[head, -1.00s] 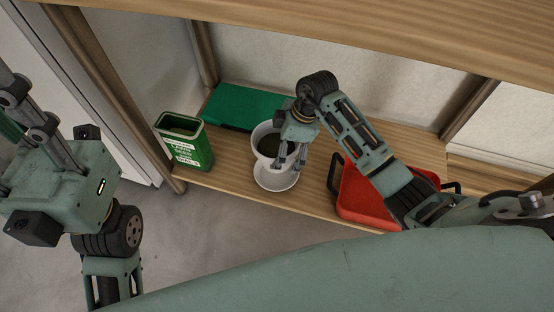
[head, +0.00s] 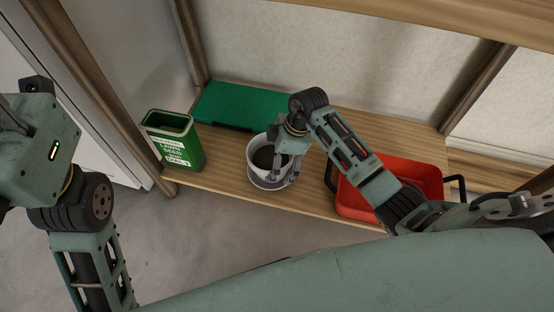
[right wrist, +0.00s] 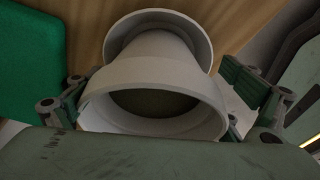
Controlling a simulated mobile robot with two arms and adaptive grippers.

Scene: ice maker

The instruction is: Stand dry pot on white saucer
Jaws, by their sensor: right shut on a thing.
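The white pot (head: 257,163), with dark soil in it, is in the middle of the head view on the wooden shelf's side. My right gripper (head: 283,176) is shut on it, fingers at its near right side. The right wrist view shows the pot's wide rim (right wrist: 155,122) between the gripper's fingers (right wrist: 158,95). The white saucer (head: 268,185) lies on the shelf under the pot, mostly hidden by it; its rim also shows in the right wrist view (right wrist: 165,16). Whether pot and saucer touch is unclear. My left gripper's body (head: 40,140) is at the left edge; its fingers are out of frame.
A flat green box (head: 240,105) lies behind the pot. A red tray (head: 425,178) with dark handles is at the right, under my right arm. An upper shelf board (head: 400,18) overhangs.

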